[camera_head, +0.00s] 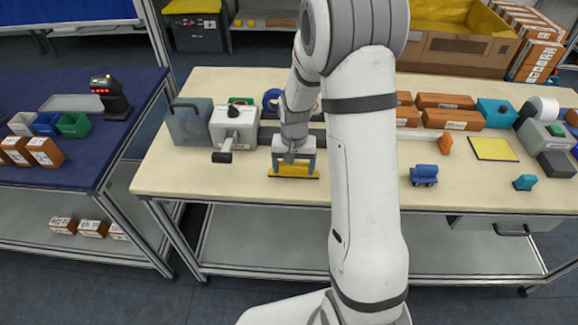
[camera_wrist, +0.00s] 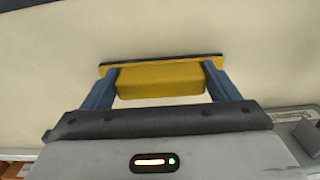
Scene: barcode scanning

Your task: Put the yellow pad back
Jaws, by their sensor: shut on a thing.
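The yellow pad (camera_head: 293,172) is a yellow block with a dark flat base edge, held between the two blue fingers of my gripper (camera_head: 294,166). In the wrist view the yellow pad (camera_wrist: 160,80) spans the gap between the fingertips of my gripper (camera_wrist: 161,76), with its dark edge on the far side. It is over the left-middle of the beige table (camera_head: 240,188), near the front; I cannot tell whether it touches the top. A flat yellow square with a dark border (camera_head: 493,149) lies on the table at the right.
A grey-white device with a lever (camera_head: 233,128) stands just left of my gripper. A blue clamp-like object (camera_head: 424,175) and a teal object (camera_head: 525,182) are at the front right. Brown boxes (camera_head: 452,119) line the back right.

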